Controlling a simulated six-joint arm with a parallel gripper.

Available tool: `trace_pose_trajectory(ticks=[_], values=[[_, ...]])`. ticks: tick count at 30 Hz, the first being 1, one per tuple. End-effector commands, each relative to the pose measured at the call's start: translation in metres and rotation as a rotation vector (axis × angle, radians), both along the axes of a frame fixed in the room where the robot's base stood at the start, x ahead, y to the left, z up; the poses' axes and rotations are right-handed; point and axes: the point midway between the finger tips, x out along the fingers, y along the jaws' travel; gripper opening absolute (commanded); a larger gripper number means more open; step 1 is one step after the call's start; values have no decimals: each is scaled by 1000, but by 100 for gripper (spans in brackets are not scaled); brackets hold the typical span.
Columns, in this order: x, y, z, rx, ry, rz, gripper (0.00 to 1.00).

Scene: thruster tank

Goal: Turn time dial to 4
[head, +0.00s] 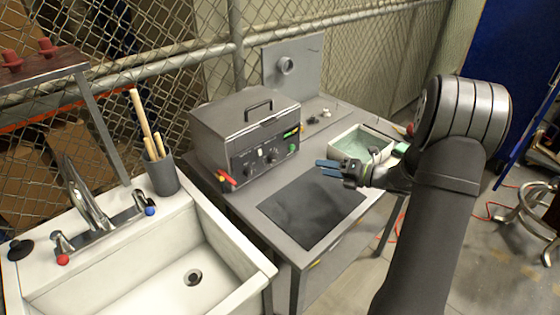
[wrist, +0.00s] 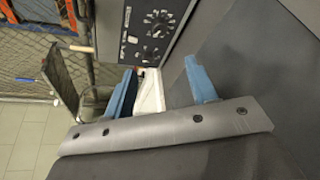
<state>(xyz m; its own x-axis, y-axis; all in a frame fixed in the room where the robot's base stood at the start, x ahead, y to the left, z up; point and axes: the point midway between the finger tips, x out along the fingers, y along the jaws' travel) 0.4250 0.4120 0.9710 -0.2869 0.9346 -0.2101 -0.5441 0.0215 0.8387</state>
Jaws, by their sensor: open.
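The thruster tank (head: 245,125) is a grey metal box with a lid and handle on the bench. Its dark front panel (head: 265,153) carries small knobs, among them a left dial (head: 250,166) and a right dial (head: 272,158). I cannot read which is the time dial or where either points. In the wrist view the panel (wrist: 155,30) shows at the top, with two round dial scales. My gripper (head: 326,168) has blue fingers, open and empty, right of the panel and apart from it. The fingers also show spread in the wrist view (wrist: 160,67).
A dark mat (head: 310,210) lies on the bench before the tank. A pale tray (head: 345,145) stands behind my gripper. A red and yellow item (head: 226,180) is by the tank's front left corner. A white sink (head: 160,260) is at left.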

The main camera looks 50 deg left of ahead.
Motion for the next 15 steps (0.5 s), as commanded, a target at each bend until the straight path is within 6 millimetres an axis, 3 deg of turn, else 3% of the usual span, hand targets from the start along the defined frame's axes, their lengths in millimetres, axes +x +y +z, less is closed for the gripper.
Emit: trace_pose_trajectory(ticks=[5,15], values=[[-9,26,-6,0,0,5,52],[-31,96,-22,2,-1,5,52]])
